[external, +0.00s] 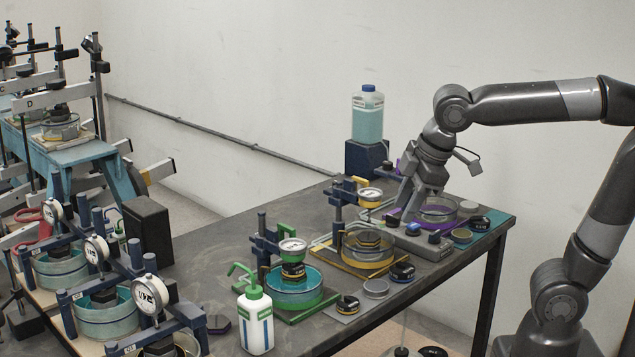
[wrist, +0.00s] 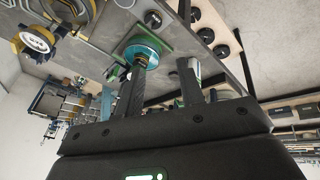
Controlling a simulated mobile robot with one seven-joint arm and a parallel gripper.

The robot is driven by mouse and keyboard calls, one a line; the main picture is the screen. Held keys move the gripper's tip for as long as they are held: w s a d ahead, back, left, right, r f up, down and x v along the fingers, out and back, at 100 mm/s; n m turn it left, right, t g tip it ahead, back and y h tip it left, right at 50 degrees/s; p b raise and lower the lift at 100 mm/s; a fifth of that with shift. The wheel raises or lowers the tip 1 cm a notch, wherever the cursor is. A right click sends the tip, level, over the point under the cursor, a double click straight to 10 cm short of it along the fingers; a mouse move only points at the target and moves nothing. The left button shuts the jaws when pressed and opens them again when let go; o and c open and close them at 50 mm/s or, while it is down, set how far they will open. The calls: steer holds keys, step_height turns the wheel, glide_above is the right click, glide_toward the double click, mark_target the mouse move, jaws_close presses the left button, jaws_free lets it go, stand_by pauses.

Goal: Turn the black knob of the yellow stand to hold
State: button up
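The yellow stand (external: 350,262) is on the dark table in the external view, with a clear round dish, a dark block in it and a yellow-rimmed dial gauge (external: 370,195) above. Part of it shows at the upper left of the wrist view (wrist: 88,14). A grey plate beside it carries a black knob (external: 434,237) and a blue knob (external: 413,229); I cannot tell the knob's setting. My gripper (external: 408,213) points down over the plate's far end, near the purple stand. In the wrist view my gripper (wrist: 160,72) has its fingers apart and nothing between them.
The green stand (external: 306,312) with a teal dish is nearer the camera. The purple stand (external: 392,212) is behind my gripper. A white bottle (external: 257,322) stands at the front. The table's middle left is clear.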

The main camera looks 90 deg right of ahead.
steer(key=w+d+r+n+g, duration=0.2)
steer(key=w+d+r, duration=0.1)
steer(key=w+d, duration=0.6)
steer(key=w+d+f+n+g, duration=0.1)
steer(key=w+d+n, duration=0.15)
steer(key=d, duration=0.75)
steer(key=w+d+n+g, duration=0.1)
steer(key=w+d, duration=0.2)
steer(key=d, duration=0.8)
steer(key=s+d+f+y, duration=0.2)
steer(key=s+d+f, duration=0.1)
steer(key=d, duration=0.9)
steer(key=shift+n, duration=0.45)
step_height(320, 180, down, 11)
steer(key=shift+r, duration=0.1)
steer(key=shift+c, duration=0.4)
steer(key=c, duration=0.6)
